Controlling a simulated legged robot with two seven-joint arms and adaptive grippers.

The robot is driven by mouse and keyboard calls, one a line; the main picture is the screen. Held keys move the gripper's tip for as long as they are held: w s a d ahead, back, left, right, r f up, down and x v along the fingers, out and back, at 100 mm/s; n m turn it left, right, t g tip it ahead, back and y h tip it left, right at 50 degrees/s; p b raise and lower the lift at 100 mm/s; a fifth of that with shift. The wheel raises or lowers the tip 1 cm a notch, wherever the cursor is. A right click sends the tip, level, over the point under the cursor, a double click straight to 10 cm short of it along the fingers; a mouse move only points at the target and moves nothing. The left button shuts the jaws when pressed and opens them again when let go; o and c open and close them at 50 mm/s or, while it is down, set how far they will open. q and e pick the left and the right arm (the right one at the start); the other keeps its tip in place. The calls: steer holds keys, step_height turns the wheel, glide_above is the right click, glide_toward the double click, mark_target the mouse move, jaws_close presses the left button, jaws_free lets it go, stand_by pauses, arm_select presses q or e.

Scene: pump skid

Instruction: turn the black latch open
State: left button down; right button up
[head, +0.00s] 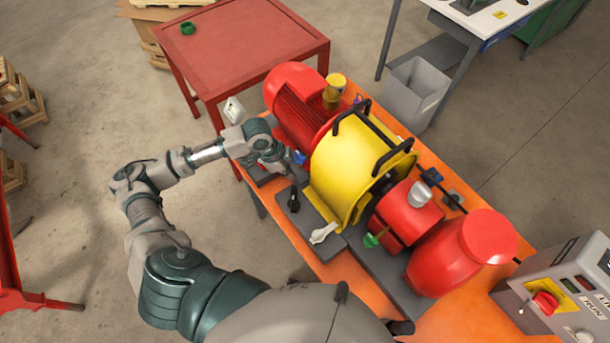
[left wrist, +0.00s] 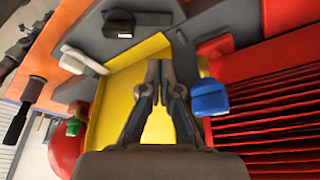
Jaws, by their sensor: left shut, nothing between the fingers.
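The black latch (head: 293,200) sits on a grey plate at the near side of the yellow guard (head: 340,170). In the left wrist view the black latch (left wrist: 120,23) is at the top, left of and beyond my fingertips. My left gripper (head: 289,170) is shut and empty, just behind the latch in the head view and apart from it. In the left wrist view the closed fingers of the left gripper (left wrist: 159,65) show against the yellow guard. My right gripper is not in view.
A white handle (head: 323,233), a green knob (head: 371,240) and a blue handle (head: 300,157) are close by. The red motor (head: 296,105) stands behind. The skid is on an orange table (head: 345,268). A red table (head: 240,45) stands at the back.

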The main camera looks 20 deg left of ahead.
arm_select(q)
glide_above(303, 192)
steer(key=s+a, duration=0.1)
steer(key=a, duration=0.1)
step_height(303, 192, down, 6)
steer(key=shift+s+r, duration=0.1)
steer(key=shift+w+x, duration=0.2)
steer(key=shift+x, duration=1.05)
steer(key=shift+d+f, duration=0.1)
steer(key=shift+f, duration=0.3)
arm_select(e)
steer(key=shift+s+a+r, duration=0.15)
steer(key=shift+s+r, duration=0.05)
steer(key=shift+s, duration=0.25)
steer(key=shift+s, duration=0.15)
arm_select(q)
steer(key=shift+w, duration=0.1)
